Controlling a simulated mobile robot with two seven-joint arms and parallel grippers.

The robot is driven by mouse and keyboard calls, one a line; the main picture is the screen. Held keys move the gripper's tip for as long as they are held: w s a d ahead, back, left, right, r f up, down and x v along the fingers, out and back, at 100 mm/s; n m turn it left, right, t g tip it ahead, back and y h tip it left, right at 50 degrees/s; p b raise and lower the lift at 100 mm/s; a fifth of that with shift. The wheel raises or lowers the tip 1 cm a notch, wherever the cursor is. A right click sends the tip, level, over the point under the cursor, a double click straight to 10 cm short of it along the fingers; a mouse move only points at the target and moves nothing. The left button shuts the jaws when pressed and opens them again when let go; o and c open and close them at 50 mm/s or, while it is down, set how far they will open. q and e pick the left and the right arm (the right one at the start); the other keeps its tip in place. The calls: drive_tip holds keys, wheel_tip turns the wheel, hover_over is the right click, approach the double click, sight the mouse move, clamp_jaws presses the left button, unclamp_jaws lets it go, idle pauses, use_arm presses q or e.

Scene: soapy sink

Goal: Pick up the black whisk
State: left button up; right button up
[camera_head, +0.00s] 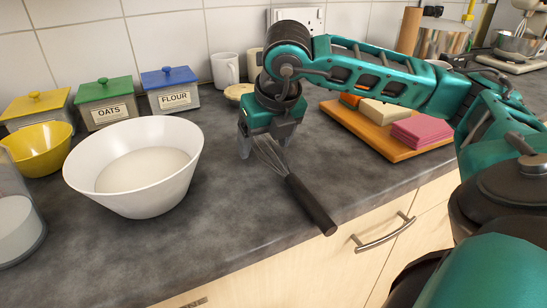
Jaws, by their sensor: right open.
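The black whisk (310,203) lies on the dark worktop, its black handle pointing toward the front edge and its wire end pointing back. The handle's end reaches the worktop's front edge. My right gripper (262,152) points down over the wire end, with one finger left of the wires and the other by their right side. The fingers are apart. Whether they touch the wires I cannot tell. My left gripper is not in view.
A large white bowl (180,203) of pale contents stands left of the whisk. A wooden board (357,126) with coloured blocks is at the right. White mugs (225,70) and lidded OATS (106,103) and FLOUR (171,90) tins line the back. Worktop between bowl and whisk is clear.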

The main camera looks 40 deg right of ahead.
drive_tip(key=shift+c, duration=0.3)
drive_tip(key=c, duration=1.1)
drive_tip(key=shift+r, duration=0.1)
